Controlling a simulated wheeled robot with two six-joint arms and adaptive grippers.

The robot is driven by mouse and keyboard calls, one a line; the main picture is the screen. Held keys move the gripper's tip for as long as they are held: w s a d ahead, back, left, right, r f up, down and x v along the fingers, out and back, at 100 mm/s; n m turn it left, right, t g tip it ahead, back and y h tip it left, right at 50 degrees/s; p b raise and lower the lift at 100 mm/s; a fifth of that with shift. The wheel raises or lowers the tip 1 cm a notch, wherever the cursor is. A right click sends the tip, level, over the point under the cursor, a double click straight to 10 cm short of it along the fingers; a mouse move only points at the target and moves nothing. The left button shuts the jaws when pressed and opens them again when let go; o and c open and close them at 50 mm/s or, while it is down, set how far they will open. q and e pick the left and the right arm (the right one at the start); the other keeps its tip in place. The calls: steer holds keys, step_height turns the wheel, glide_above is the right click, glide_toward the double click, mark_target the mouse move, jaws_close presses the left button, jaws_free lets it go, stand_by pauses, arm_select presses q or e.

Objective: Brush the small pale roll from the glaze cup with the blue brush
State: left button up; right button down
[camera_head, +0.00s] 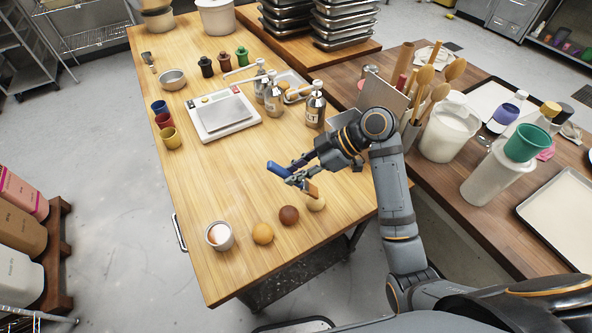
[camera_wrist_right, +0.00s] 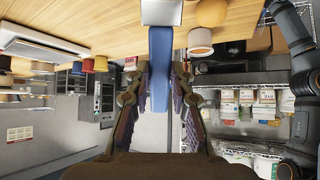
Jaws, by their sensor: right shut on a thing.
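My right gripper (camera_head: 297,178) is shut on the blue brush (camera_head: 278,168), and its fingers close on the blue handle (camera_wrist_right: 161,70) in the right wrist view. The brush's brown bristle end points down at the small pale roll (camera_head: 317,204) and overlaps its upper edge; I cannot tell whether they touch. A dark brown roll (camera_head: 289,215) and an orange-tan roll (camera_head: 263,233) lie in a row to its left. The white glaze cup (camera_head: 218,236) stands at the row's left end; it also shows in the wrist view (camera_wrist_right: 199,48). My left gripper is out of view.
A scale (camera_head: 222,113), bottles (camera_head: 315,106), a metal bowl (camera_head: 172,79) and small coloured cups (camera_head: 171,138) stand farther back. The utensil holder (camera_head: 409,135) and white tubs (camera_head: 447,130) crowd the right table.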

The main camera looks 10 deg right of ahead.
steer(key=shift+f+b, duration=0.45)
steer(key=shift+f, duration=0.25)
stand_by(0.7)
steer(key=shift+f, duration=0.1)
stand_by(0.8)
steer(key=shift+w+d, duration=0.1)
steer(key=shift+w, duration=0.4)
steer(key=shift+s+p, duration=0.5)
steer(key=shift+s, duration=0.5)
step_height(320, 180, up, 6)
steer(key=p, duration=0.6)
steer(key=shift+r, duration=0.2)
steer(key=shift+f, duration=0.1)
